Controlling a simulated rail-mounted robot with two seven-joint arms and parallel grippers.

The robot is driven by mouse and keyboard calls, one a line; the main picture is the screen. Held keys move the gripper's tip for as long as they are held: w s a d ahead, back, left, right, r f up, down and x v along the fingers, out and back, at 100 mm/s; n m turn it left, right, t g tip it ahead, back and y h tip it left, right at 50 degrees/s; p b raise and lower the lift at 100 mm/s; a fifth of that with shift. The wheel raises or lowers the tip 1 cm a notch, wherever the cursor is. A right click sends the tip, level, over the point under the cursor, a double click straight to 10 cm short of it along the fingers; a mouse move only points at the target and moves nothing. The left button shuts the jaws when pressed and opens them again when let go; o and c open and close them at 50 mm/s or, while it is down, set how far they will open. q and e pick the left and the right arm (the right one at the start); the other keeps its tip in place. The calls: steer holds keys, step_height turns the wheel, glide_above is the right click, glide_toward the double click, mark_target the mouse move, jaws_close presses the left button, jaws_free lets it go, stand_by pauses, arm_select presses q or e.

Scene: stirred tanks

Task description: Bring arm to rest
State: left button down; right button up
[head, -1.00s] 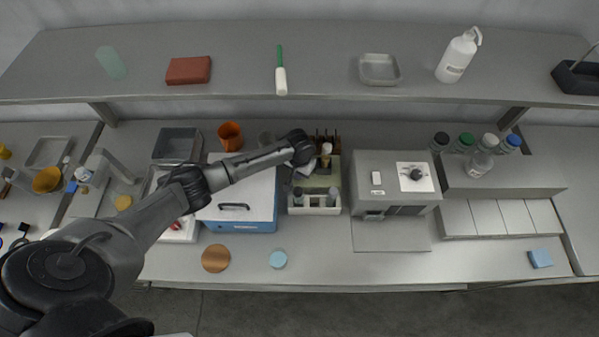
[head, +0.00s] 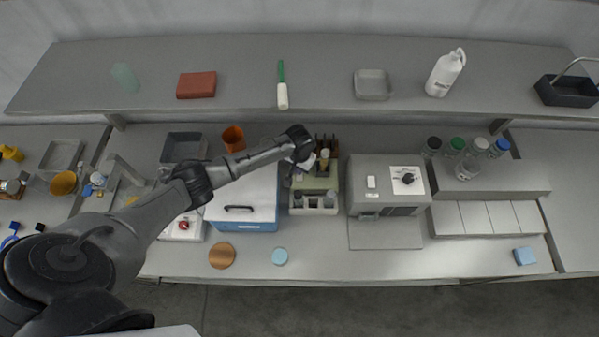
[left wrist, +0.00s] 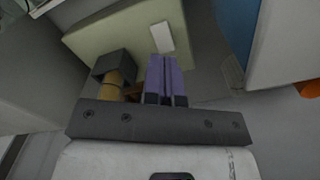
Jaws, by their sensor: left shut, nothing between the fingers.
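My left arm reaches in from the lower left of the head view. Its left gripper (head: 304,165) points down near the pale green device at the middle of the bench, partly hidden under my wrist. In the left wrist view its purple fingers (left wrist: 164,80) are together with nothing between them. The pale green device (left wrist: 125,32) lies beyond the fingertips there. An amber, dark-topped item (left wrist: 116,75) shows just left of the fingers; I cannot tell whether it touches them. My right gripper is in neither view.
A blue-and-white box (head: 247,200) stands left of the gripper, under my forearm. A white rack (head: 313,203) with small bottles is in front. A grey instrument (head: 389,182) stands to the right. A shelf (head: 320,75) runs above the back. The bench front is mostly clear.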

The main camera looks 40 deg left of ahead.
arm_select(q)
steer(key=shift+r+p, duration=0.3)
steer(key=shift+r, duration=0.2)
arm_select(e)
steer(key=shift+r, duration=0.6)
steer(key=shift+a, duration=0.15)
